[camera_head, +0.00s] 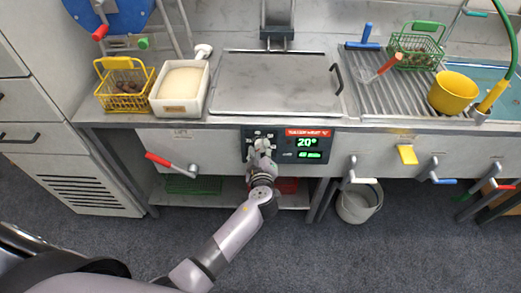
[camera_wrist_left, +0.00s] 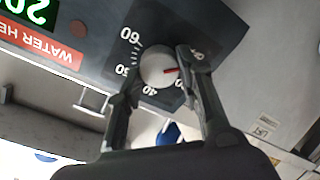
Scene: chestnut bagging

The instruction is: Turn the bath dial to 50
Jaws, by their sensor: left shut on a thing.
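The bath dial (camera_wrist_left: 157,64) is a round white knob with a red pointer mark, on a dark panel with printed numbers around it. The wrist view shows the panel upside down, and some numbers are hidden by my fingers. My left gripper (camera_head: 263,147) reaches up to the panel from below, and in the wrist view its two fingers (camera_wrist_left: 154,71) are closed on opposite sides of the dial. In the head view the gripper largely hides the dial. The green display (camera_head: 307,142) on the control panel (camera_head: 328,145) reads 20°. My right gripper is not in view.
Above the panel is a metal lid (camera_head: 275,85) on the counter. A white bin (camera_head: 180,85) and yellow basket (camera_head: 124,88) stand to its left. A red-handled lever (camera_head: 172,163) sticks out left of the panel. More levers and a yellow tab (camera_head: 407,154) are to the right.

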